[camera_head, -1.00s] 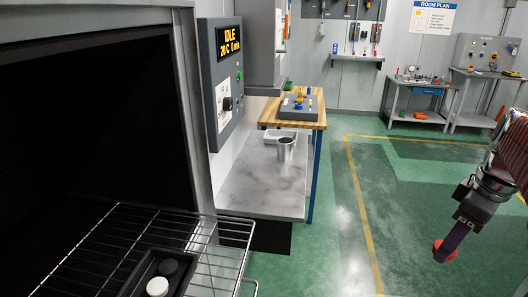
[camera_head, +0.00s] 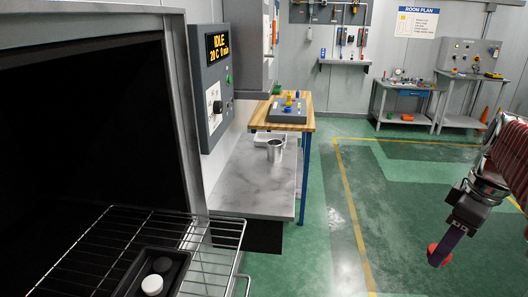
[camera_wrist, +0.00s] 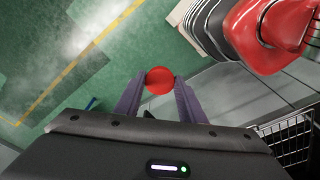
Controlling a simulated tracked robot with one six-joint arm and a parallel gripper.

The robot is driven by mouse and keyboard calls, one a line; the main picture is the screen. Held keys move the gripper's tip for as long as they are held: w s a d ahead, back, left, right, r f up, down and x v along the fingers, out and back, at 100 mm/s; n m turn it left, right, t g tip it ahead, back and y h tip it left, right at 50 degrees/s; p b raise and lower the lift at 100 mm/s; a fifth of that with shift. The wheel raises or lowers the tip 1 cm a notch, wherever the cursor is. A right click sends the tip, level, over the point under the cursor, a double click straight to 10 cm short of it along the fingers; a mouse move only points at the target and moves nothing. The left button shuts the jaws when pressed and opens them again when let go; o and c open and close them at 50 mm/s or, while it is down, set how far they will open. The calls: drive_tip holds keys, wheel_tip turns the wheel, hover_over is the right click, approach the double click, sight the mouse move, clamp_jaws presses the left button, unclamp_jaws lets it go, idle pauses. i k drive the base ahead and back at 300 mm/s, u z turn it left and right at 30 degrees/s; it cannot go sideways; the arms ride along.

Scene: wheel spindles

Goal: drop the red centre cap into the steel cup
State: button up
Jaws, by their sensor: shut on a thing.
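The red centre cap (camera_wrist: 159,80) is between the fingertips of my gripper (camera_wrist: 158,88) in the wrist view, held above the green floor. In the head view the cap (camera_head: 438,254) shows at the tip of my gripper (camera_head: 441,250) at the lower right. The gripper is shut on it. The steel cup (camera_head: 275,151) stands upright on the grey marbled bench, well to the left of and beyond my gripper. The cup's inside is mostly hidden from this angle.
A pale tray (camera_head: 262,137) sits behind the cup on the bench (camera_head: 255,185). An oven with a pulled-out wire rack (camera_head: 212,231) fills the left, with a dark tray (camera_head: 183,268) holding a white and a black cap. Open green floor lies between.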

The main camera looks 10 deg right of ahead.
sight(275, 160)
drive_tip(key=z, duration=0.05)
drive_tip(key=i, duration=0.95)
drive_tip(key=u, duration=0.05)
